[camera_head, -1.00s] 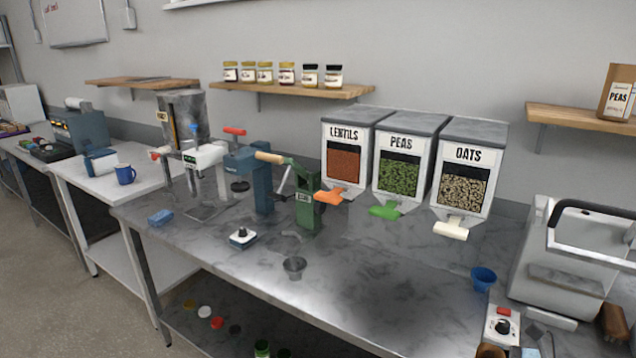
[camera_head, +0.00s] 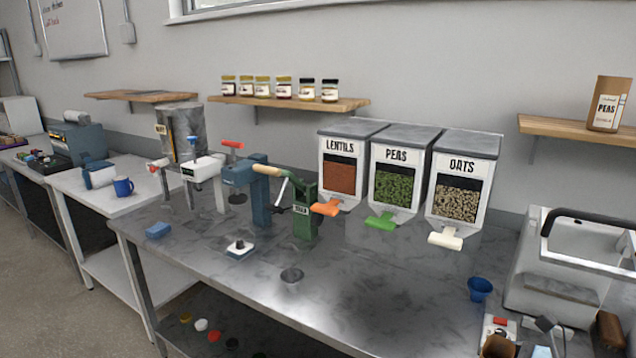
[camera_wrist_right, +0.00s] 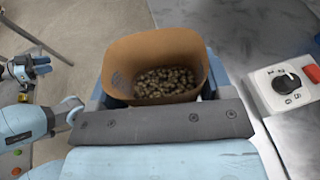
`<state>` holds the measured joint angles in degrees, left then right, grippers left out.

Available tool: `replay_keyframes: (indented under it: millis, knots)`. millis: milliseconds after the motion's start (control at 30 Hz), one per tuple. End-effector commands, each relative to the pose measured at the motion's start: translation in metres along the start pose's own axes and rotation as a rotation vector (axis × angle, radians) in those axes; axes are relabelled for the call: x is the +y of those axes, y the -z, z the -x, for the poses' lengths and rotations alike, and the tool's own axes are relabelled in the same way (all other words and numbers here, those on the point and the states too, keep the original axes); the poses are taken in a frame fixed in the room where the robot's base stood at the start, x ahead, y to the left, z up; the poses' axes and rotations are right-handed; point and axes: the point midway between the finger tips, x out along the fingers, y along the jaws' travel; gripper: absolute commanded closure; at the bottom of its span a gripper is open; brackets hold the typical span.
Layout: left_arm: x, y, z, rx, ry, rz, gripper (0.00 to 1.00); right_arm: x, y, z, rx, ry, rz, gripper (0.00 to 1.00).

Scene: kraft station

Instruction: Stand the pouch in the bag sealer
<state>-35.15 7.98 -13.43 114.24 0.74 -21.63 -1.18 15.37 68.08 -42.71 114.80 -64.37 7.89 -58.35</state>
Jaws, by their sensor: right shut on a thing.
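An open brown paper pouch (camera_wrist_right: 155,62) with small greenish-brown pieces inside is in my right gripper (camera_wrist_right: 155,95), in the right wrist view. The gripper is shut on it, with blue finger parts at its sides. The pouch looks upright; its lower part is hidden.
A dial box with a red button (camera_wrist_right: 292,84) is right of the held pouch. A blue cup (camera_head: 480,288) stands near the pale machine. Lentils, peas and oats dispensers (camera_head: 395,180) line the back. Another pouch (camera_head: 608,104) is on the shelf. The front-middle bench is mostly clear.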

Motion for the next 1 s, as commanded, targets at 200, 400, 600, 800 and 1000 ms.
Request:
replay_keyframes:
  millis: [200, 400, 600, 800, 1000]
  knots:
    - [0.000, -0.001, 0.000, -0.001, 0.000, 0.000, 0.57, -0.001, -0.008, -0.001, -0.006, 0.043, -0.013, 0.72]
    - [0.000, -0.001, 0.000, -0.002, 0.000, 0.000, 0.57, -0.001, -0.010, 0.000, -0.002, 0.085, -0.029, 0.72]
    - [0.000, -0.001, 0.000, -0.002, -0.001, 0.000, 0.57, -0.001, -0.014, 0.000, 0.001, 0.143, -0.048, 0.72]
    - [0.001, -0.001, 0.000, -0.002, -0.001, 0.000, 0.57, -0.001, -0.017, 0.003, 0.003, 0.243, -0.083, 0.72]
    - [0.001, -0.001, 0.000, -0.002, -0.001, 0.000, 0.57, -0.002, -0.017, 0.007, 0.004, 0.362, -0.123, 0.72]
